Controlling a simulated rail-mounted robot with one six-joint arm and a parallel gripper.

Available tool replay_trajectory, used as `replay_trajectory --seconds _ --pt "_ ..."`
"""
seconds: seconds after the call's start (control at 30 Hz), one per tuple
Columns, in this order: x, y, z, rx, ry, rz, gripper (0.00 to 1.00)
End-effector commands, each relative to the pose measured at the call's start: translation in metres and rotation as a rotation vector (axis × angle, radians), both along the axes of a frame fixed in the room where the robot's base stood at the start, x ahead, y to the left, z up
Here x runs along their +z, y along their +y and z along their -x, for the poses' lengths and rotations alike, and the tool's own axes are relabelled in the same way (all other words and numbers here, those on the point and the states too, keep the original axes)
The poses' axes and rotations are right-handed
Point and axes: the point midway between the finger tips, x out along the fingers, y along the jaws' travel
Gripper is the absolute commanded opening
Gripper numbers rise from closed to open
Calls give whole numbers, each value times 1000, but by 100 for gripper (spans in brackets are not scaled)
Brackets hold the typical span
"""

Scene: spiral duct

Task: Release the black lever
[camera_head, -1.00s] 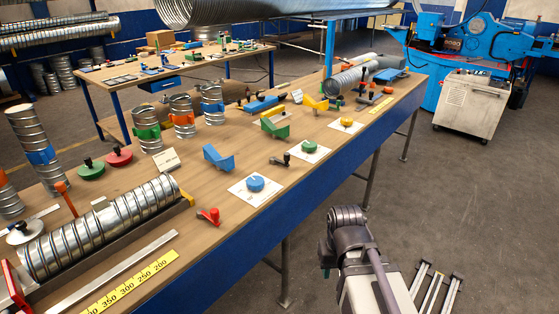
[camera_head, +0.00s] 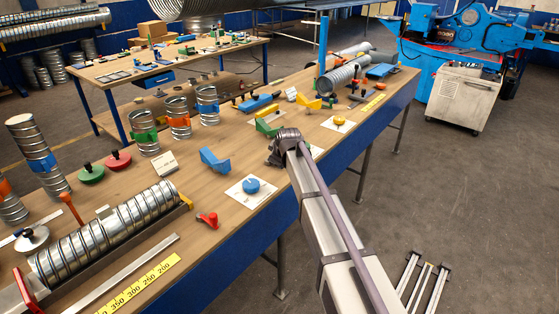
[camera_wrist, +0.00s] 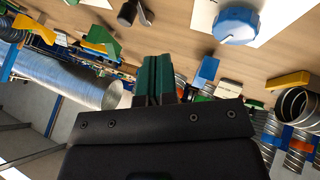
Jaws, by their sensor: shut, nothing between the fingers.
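The black lever (camera_wrist: 130,12), with a dark round knob and a metal arm, shows at the top edge of the wrist view, partly cut off. In the head view my arm hides the lever's place on the bench. My gripper (camera_wrist: 158,80) shows two dark green fingers pressed together in the wrist view, with nothing between them. It is apart from the lever. In the head view my wrist is over the bench's front half, and the fingers cannot be seen there.
A blue knob (camera_head: 251,186) on a white card lies left of my arm, with a blue angled block (camera_head: 214,161) behind it. A red lever (camera_head: 208,220) is farther left. A green block (camera_head: 268,127) and a yellow knob (camera_head: 339,120) are close behind and right of my wrist.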

Motion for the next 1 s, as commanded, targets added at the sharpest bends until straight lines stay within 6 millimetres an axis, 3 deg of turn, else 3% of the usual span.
replay_trajectory --seconds 0.27,0.47,0.87,1.0 --pt "-2 0 0 -2 2 0 0" --pt "-21 2 -12 -2 3 -1 0" --pt "-92 11 -62 -3 4 -1 0" --pt "-80 -1 -85 -4 4 -1 0"
